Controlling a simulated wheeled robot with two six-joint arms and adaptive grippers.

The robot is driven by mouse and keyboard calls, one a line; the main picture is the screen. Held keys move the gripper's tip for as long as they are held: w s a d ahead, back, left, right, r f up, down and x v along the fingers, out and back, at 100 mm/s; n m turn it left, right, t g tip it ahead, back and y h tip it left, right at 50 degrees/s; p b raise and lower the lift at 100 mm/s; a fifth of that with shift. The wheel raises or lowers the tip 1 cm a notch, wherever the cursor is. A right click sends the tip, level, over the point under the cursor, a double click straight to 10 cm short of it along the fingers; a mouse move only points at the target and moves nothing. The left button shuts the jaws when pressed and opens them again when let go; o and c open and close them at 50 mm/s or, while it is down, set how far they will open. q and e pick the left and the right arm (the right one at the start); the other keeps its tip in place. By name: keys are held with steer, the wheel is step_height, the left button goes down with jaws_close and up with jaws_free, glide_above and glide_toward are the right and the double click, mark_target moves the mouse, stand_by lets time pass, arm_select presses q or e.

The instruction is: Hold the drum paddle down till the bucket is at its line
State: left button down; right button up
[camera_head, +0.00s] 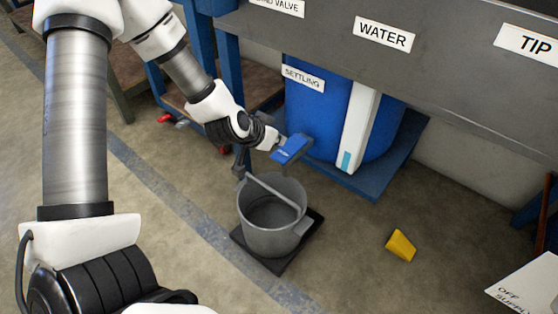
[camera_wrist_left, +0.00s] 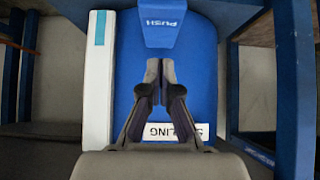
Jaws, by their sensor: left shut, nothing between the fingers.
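The blue paddle (camera_head: 291,149) sticks out from the lower front of the blue drum (camera_head: 318,112), above and behind the bucket. In the left wrist view the paddle (camera_wrist_left: 165,24) shows "PUSH" upside down. My left gripper (camera_head: 270,138) is right beside the paddle in the head view. In the wrist view its fingers (camera_wrist_left: 160,68) are shut and empty, with tips close to the paddle's edge; I cannot tell if they touch. The grey bucket (camera_head: 271,238) stands upright on a dark square pad (camera_head: 281,261). Its inside is dark; I cannot make out a line or liquid level. My right gripper is out of view.
The drum carries a "SETTLING" label (camera_head: 303,79) and a white vertical strip (camera_head: 358,135) with a teal lower end. A grey panel with a "WATER" label (camera_head: 384,34) overhangs it. A yellow wedge (camera_head: 401,245) lies on the floor to the right. Open floor surrounds the pad.

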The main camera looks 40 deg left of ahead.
mark_target(277, 159)
arm_select(q)
steer(key=f+b, duration=0.1)
steer(key=f, duration=0.2)
steer(key=f+b, duration=0.1)
steer(key=shift+w+f+b, duration=0.35)
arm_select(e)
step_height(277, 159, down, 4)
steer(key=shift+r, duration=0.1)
arm_select(q)
steer(key=shift+r, duration=0.1)
steer(key=shift+f, duration=0.45)
steer(key=shift+s+f+p, duration=0.2)
steer(key=shift+f+p, duration=0.1)
steer(key=shift+f, duration=0.3)
steer(key=shift+s+f+p, duration=0.15)
steer(key=shift+f+p, duration=0.15)
steer(key=shift+f, duration=0.25)
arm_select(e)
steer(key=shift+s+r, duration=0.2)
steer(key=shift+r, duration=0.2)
arm_select(q)
steer(key=shift+w, duration=0.1)
stand_by(4.7)
